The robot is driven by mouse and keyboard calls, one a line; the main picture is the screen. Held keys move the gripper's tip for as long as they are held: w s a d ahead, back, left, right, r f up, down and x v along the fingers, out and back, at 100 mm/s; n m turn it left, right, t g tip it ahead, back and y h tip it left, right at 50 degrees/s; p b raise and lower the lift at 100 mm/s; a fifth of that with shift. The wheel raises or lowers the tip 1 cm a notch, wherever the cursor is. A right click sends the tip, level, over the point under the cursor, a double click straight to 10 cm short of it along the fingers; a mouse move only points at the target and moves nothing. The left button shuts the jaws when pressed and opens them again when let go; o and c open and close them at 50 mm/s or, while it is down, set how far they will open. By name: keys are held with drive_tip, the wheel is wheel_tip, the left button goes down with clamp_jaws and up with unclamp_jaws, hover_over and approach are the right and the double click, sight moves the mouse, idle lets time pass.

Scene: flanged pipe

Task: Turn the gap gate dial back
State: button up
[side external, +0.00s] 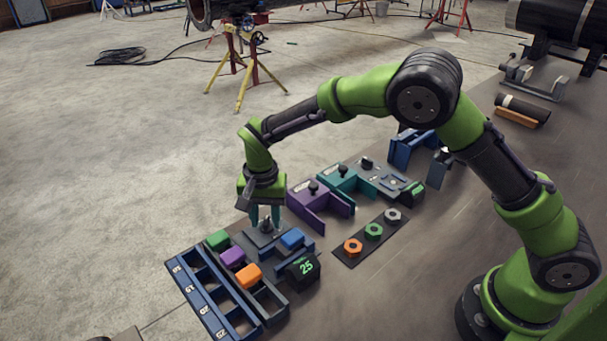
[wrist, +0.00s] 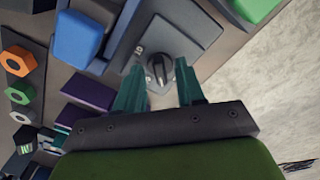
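The gap gate dial looks to be the small dark knob (wrist: 160,70) on a grey plate (wrist: 180,38) with a printed mark beside it. In the side view the knob (side external: 266,227) sits low under my gripper, partly hidden. My gripper (wrist: 160,67) points down over it with teal fingers, one on each side of the knob, and gaps show between fingers and knob in the wrist view. It is open and empty; the side view also shows it (side external: 265,213). A black display box (side external: 303,270) beside the plate reads 25 in green.
A blue block (side external: 292,238) lies right of the dial. Green (side external: 218,239), purple (side external: 232,257) and orange (side external: 248,275) blocks sit by the blue slotted rack (side external: 205,300). Purple (side external: 322,203) and teal (side external: 350,178) fixtures stand behind, and a strip of nuts (side external: 374,232) lies to the right.

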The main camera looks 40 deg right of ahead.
clamp_jaws()
idle(0.5)
drive_tip(key=n, duration=0.4)
drive_tip(key=shift+n, duration=0.3)
drive_tip(key=n, duration=0.4)
drive_tip(key=shift+n, duration=0.3)
unclamp_jaws()
idle(0.3)
